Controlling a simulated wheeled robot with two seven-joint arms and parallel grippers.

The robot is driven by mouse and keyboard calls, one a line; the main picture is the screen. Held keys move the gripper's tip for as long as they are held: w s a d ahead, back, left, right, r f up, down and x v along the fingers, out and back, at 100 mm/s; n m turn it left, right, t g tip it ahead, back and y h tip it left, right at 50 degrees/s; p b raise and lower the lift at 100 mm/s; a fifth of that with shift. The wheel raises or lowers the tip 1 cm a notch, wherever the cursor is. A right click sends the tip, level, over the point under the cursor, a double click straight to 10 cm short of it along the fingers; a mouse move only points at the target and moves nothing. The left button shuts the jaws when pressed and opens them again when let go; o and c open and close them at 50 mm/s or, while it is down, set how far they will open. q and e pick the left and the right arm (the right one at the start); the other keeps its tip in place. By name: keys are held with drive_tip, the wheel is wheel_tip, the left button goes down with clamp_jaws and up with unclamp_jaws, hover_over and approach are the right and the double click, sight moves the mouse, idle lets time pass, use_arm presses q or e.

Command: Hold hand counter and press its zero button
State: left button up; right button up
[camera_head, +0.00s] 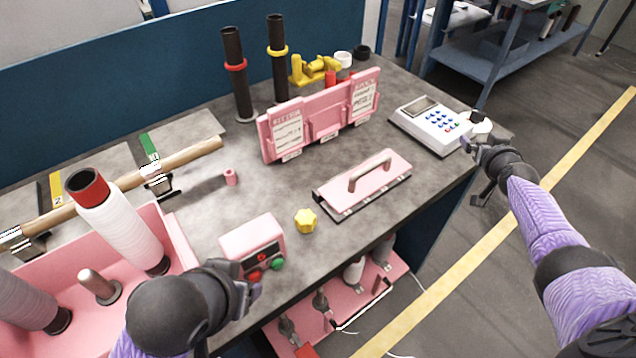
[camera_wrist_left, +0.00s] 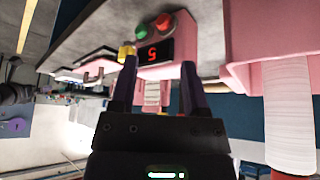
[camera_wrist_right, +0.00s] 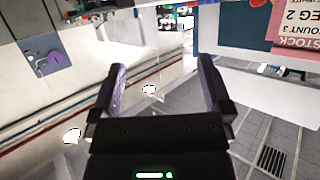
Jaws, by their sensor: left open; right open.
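The hand counter appears to be the pink box (camera_head: 252,242) with a dark display and red and green buttons, standing near the table's front edge. In the left wrist view the counter (camera_wrist_left: 176,70) shows a red digit 5, with the green button (camera_wrist_left: 140,32) and red button (camera_wrist_left: 163,20) beside the display. My left gripper (camera_head: 250,292) is open just in front of the counter. In its wrist view the fingers (camera_wrist_left: 159,66) point at the box, apparently short of gripping it. My right gripper (camera_head: 477,170) is open and empty, beyond the table's right edge.
A yellow knob (camera_head: 306,220) and a pink handled cover (camera_head: 364,184) lie right of the counter. A white keypad device (camera_head: 432,124) stands at the right edge. A pink tray (camera_head: 178,240) with white spools is on the left. Bare table (camera_head: 215,205) lies behind the counter.

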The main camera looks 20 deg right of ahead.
drive_tip(key=w+a+n+y, duration=0.2)
drive_tip(key=a+y, duration=0.1)
drive_tip(key=a, duration=0.4)
drive_tip(key=w+a+r+n+y, duration=0.1)
drive_tip(key=w+a+n+y, duration=0.2)
drive_tip(key=a, duration=0.4)
drive_tip(key=w+a+r+n+g+y, duration=0.1)
drive_tip(key=w+a+n+y, duration=0.2)
drive_tip(key=a, duration=0.4)
drive_tip(key=shift+w+a+r+y, duration=0.2)
drive_tip(key=shift+w+r+y, duration=0.05)
drive_tip(key=shift+y, duration=0.05)
drive_tip(key=s+a+r+n+g+y, duration=0.15)
drive_tip(key=a+n+g+y, duration=0.35)
drive_tip(key=a, duration=0.8)
drive_tip(key=n+g+h, duration=0.4)
drive_tip(key=n+g, duration=0.4)
drive_tip(key=n, duration=0.5)
approach(251, 235)
drive_tip(key=shift+s+a+f, duration=0.1)
drive_tip(key=shift+a+f, duration=0.1)
drive_tip(key=shift+a, duration=0.05)
drive_tip(key=x, duration=0.9)
drive_tip(key=shift+f, duration=0.4)
drive_tip(key=shift+c, duration=0.3)
drive_tip(key=c, duration=1.2)
